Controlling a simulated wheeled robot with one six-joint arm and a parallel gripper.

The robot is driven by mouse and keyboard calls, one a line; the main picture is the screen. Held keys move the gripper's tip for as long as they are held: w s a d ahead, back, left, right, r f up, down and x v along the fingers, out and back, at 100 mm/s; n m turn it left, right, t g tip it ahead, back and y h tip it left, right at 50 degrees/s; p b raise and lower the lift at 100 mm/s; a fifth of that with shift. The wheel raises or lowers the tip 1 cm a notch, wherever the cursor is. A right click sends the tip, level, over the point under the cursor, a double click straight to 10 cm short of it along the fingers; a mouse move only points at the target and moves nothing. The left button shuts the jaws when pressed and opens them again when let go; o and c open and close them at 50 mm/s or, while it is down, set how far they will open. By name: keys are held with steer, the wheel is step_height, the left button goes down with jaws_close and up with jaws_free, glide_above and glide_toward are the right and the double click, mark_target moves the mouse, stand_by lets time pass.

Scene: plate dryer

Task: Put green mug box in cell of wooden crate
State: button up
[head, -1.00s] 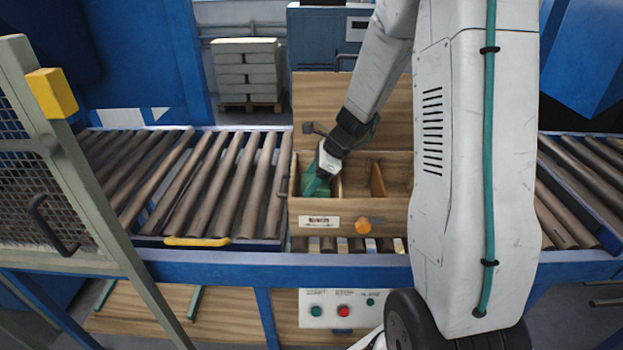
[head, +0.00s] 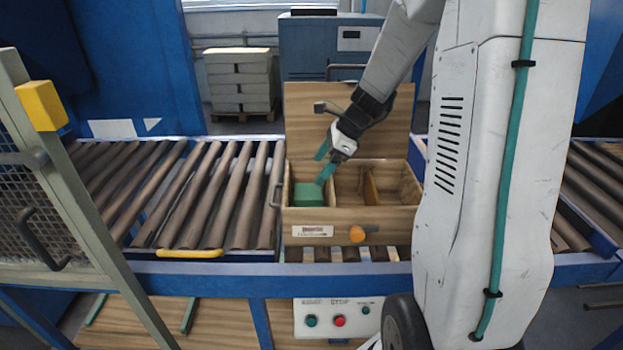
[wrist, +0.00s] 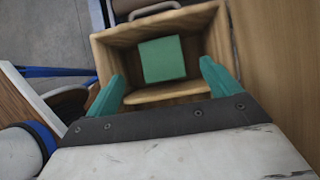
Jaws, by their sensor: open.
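The green mug box (head: 308,194) sits inside the left cell of the wooden crate (head: 350,222). In the wrist view the green mug box (wrist: 162,59) lies on the cell's floor, with the crate's wooden walls (wrist: 216,38) around it. My gripper (head: 325,164) is open and empty above the left cell, apart from the box. Its two green fingers also show in the wrist view (wrist: 161,88), spread wide with the box visible between and beyond them.
The crate stands on the roller conveyor (head: 205,195), its lid (head: 310,110) raised at the back. Its other cells (head: 390,180) look empty. A mesh guard (head: 35,200) with a yellow cap stands at the left. A button panel (head: 338,318) is below the conveyor.

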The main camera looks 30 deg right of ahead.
steer(key=s+a+r+n+g+h, duration=0.2)
steer(key=s+a+r+n, duration=0.8)
steer(key=s+a+n, duration=0.2)
steer(key=s+a+r+n+h, duration=0.1)
steer(key=s+a+n+h, duration=0.2)
steer(key=s+n, duration=0.9)
steer(key=s, duration=0.3)
steer(key=shift+a+n, duration=0.15)
steer(key=shift+n, duration=0.25)
steer(key=shift+r, duration=0.1)
